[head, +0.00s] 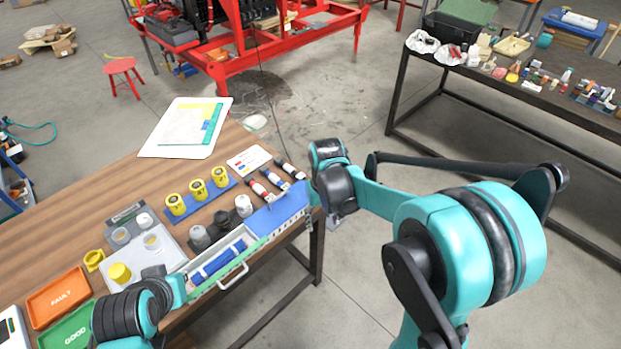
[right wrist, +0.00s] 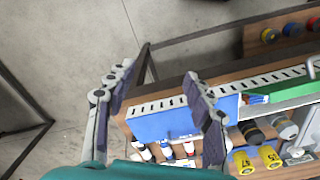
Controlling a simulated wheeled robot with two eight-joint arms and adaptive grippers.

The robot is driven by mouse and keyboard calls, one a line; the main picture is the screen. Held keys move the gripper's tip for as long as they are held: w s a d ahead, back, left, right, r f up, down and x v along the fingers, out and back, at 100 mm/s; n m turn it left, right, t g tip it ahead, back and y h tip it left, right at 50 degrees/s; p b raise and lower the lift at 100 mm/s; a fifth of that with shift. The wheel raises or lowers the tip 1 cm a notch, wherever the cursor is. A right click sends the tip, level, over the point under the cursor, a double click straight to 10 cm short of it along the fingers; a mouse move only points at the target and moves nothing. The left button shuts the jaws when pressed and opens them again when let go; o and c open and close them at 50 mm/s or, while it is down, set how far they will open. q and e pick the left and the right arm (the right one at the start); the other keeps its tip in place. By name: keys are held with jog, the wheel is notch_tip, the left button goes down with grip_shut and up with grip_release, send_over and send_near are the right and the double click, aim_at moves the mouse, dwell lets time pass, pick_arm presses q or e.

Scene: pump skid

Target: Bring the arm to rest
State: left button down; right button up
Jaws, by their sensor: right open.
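My right arm comes in from the right in the head view. It reaches to the table's right edge, with its wrist above the right end of a long white slotted tray with a blue panel (head: 275,215). In the right wrist view my right gripper (right wrist: 157,76) is open, with its two fingers apart. The tray's blue panel (right wrist: 165,124) shows between and beyond the fingers, and I see nothing held. Whether a finger touches the tray I cannot tell. My left arm shows at the lower left of the head view; its gripper is not visible.
The wooden table (head: 55,225) holds yellow cylinders (head: 197,188), grey and white fittings, an orange FAULT tray (head: 58,297) and a green GOOD tray (head: 68,328). A dark bench (head: 480,75) with small items stands at the back right. Open floor lies between them.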

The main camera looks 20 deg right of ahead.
jog(key=s+r+t, duration=0.7)
jog(key=s+r, duration=0.2)
jog(key=s, duration=0.3)
jog(key=shift+s+r, duration=0.15)
dwell(0.5)
